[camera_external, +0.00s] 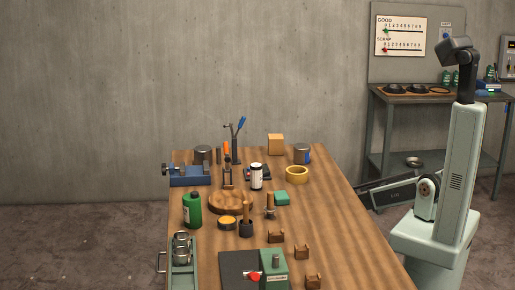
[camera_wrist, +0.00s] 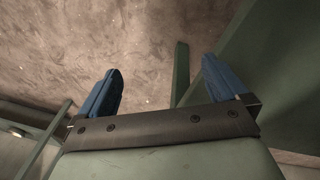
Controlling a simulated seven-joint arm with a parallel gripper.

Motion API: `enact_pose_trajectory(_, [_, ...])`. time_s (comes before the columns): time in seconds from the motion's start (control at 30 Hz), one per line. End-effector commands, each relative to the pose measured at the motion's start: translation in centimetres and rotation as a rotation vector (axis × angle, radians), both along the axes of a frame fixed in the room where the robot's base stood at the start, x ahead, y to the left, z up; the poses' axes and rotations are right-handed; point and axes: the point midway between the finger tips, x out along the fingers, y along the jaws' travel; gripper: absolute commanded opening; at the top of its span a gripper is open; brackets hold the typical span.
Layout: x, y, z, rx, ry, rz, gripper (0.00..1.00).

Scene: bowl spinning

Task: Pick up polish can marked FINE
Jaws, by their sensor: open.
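No can's marking is readable at this size, so I cannot tell which one says FINE. In the external view, a flat round tin with an orange-yellow top (camera_external: 227,222) lies at the front middle of the wooden table. A grey can with a blue patch (camera_external: 302,154) stands at the back right, and a wide dark grey can (camera_external: 203,154) at the back left. My gripper (camera_wrist: 162,70) shows in the wrist view with its blue fingers wide apart and nothing between them. The wrist view shows floor and green metal parts, none of the cans. My arm stands right of the table.
Around the front tin are a green bottle (camera_external: 193,210), a round wooden block (camera_external: 232,201) and wooden-handled tools (camera_external: 246,220). A yellow tape ring (camera_external: 297,174) lies near the grey-blue can. A metal bench (camera_external: 420,97) stands behind my arm.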

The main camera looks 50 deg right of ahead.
Motion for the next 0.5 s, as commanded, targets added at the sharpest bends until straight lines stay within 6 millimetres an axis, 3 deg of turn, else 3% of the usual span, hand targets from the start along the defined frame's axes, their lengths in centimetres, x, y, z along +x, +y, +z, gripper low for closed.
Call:
enact_pose_trajectory(0.03, [2.3, -1.9, 1.1, -0.010, -0.054, -0.046, 1.00])
enact_pose_trajectory(0.2, [8.2, -7.8, 5.4, -0.033, -0.233, -0.197, 1.00])
enact_pose_trajectory(0.5, [15.6, -17.5, 15.1, -0.064, -0.519, -0.414, 1.00])
